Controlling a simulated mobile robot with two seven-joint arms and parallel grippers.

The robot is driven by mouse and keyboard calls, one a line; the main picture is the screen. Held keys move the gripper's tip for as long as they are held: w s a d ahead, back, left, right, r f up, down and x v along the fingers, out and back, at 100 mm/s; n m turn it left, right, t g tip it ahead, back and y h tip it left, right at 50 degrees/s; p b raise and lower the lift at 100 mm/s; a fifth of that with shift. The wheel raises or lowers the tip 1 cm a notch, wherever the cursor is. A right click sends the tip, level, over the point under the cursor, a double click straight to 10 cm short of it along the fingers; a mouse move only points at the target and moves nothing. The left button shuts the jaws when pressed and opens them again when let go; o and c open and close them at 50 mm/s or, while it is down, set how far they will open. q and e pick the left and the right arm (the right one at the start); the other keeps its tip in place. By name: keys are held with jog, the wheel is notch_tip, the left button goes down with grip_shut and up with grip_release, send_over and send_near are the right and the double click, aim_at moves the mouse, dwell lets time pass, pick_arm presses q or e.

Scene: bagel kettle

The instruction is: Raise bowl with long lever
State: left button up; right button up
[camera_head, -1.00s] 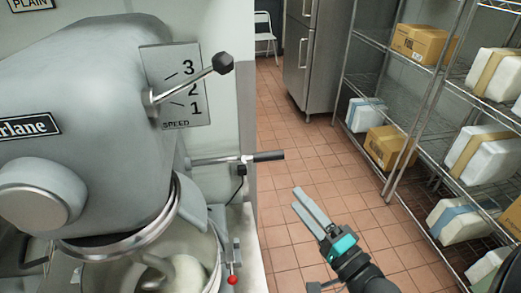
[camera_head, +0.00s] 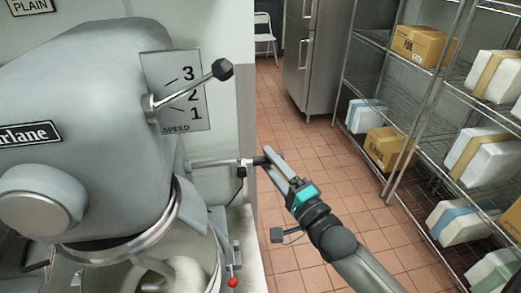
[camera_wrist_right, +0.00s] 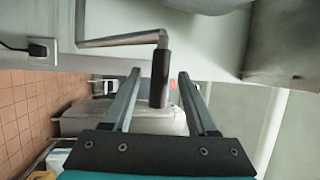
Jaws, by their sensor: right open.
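The long lever (camera_head: 212,162) sticks out to the right from the side of the grey mixer, and its black grip lies at its outer end. In the wrist view, the lever's metal rod (camera_wrist_right: 120,40) bends into the black grip (camera_wrist_right: 160,78), which lies between my two fingers with gaps on both sides. My right gripper (camera_head: 265,158) is open, its fingertips at the grip and partly covering it in the head view. The bowl (camera_head: 195,245) sits low under the mixer head, partly cut off by the frame. My left gripper is out of view.
A shorter speed lever with a black knob (camera_head: 222,69) juts from the mixer above the long lever. A red knob (camera_head: 232,282) sits low beside the bowl. Wire shelves with boxes (camera_head: 420,43) stand at the right. Tiled floor is open between.

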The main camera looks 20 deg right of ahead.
jog(key=shift+x, duration=2.25)
grip_shut()
